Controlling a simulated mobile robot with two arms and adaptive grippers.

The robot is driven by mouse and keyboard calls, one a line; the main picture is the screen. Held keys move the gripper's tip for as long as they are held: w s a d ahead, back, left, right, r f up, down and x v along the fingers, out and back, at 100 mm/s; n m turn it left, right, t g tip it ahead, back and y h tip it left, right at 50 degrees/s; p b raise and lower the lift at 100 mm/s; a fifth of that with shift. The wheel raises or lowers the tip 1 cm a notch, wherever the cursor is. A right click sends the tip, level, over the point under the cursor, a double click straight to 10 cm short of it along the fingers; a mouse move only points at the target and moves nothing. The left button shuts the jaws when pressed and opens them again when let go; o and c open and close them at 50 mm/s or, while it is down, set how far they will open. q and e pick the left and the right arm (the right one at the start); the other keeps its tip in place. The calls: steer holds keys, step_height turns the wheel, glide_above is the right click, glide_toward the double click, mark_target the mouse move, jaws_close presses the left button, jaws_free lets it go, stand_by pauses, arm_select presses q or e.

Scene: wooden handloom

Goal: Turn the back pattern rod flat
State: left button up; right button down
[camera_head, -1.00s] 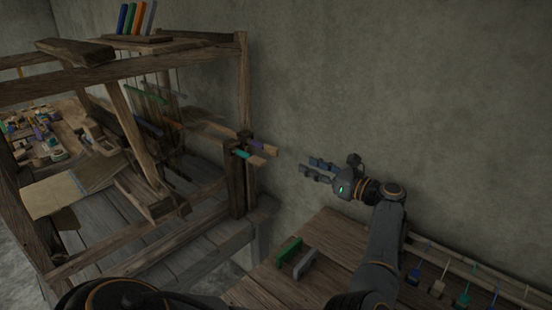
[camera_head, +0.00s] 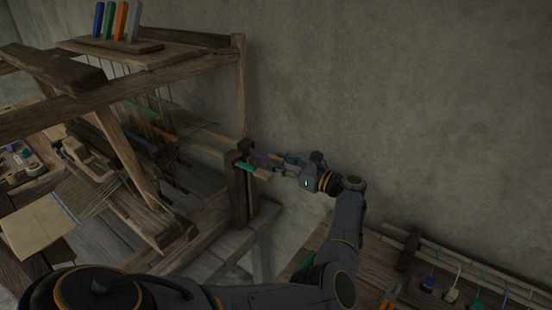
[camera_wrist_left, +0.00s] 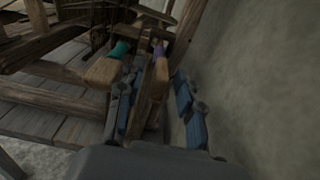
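Two pattern rods stick out of a wooden post at the loom's right end. The back rod has a purple band (camera_head: 260,155) and sits nearer the wall. The front rod has a teal band (camera_head: 245,167) and a wooden end. My left gripper (camera_head: 278,164) is at the purple rod's outer end. In the left wrist view, its fingers (camera_wrist_left: 155,88) stand apart, with the purple rod's wooden end (camera_wrist_left: 161,69) between them, closer to the left finger. I cannot tell whether they touch it. The teal rod (camera_wrist_left: 104,70) lies outside the left finger. My right gripper is not in view.
The loom's post (camera_head: 240,195) stands just left of the gripper. The concrete wall (camera_head: 420,110) is close behind and to the right. A wooden bench (camera_head: 372,262) with several coloured tools is at lower right. Upright coloured blocks (camera_head: 120,20) stand on the loom's top shelf.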

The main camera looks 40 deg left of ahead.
arm_select(q)
steer(key=shift+d, duration=0.15)
steer(key=shift+c, duration=0.2)
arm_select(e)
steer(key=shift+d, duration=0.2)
arm_select(q)
jaws_close()
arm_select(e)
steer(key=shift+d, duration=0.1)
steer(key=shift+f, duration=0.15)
